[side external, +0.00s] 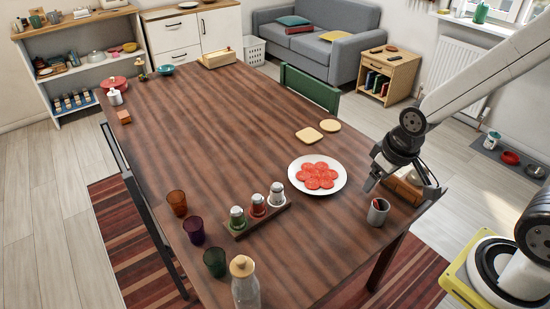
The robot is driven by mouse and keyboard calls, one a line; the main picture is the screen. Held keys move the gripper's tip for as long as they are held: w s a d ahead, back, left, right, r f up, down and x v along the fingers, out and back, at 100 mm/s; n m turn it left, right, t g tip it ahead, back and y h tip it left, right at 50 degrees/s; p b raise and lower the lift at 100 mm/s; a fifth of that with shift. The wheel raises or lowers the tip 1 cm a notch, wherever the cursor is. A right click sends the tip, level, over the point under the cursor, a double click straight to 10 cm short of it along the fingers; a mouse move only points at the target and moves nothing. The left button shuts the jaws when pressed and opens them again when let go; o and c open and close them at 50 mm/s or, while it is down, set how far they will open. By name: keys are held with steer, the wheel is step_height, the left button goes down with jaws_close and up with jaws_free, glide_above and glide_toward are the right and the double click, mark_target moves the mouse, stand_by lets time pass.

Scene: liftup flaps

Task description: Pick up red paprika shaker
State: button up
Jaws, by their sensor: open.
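Three shakers stand upright in a row in a dark wooden holder (240,235) near the front middle of the table. The middle one, with red contents and a light cap, is the red paprika shaker (258,207). A shaker with green contents (238,220) stands to its left and a whitish shaker (277,195) to its right. My gripper (403,196) is at the right end of the table, well to the right of the shakers. It is open, with nothing seen between its fingers.
A white plate (294,179) of red slices lies between the shakers and my gripper. A grey cup (377,212) stands beside my gripper. Several coloured tumblers (193,231) and a capped glass bottle (244,287) stand front left. The table's middle (210,120) is clear.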

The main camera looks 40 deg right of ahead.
steer(key=w+a+f+n+t+y, duration=0.1)
steer(key=w+f+n+t, duration=0.2)
steer(key=w, duration=0.5)
steer(key=w+f+n+t+y, duration=0.1)
steer(key=w+f+t, duration=0.1)
steer(key=w+f, duration=0.45)
steer(key=n+t+y, duration=0.3)
steer(key=n+y, duration=0.2)
steer(key=y, duration=0.2)
glide_toward(263, 200)
steer(key=w+a, duration=0.2)
steer(key=shift+w+f, duration=0.2)
steer(key=shift+f, duration=0.25)
steer(key=shift+w, duration=0.1)
steer(key=shift+x, duration=1.25)
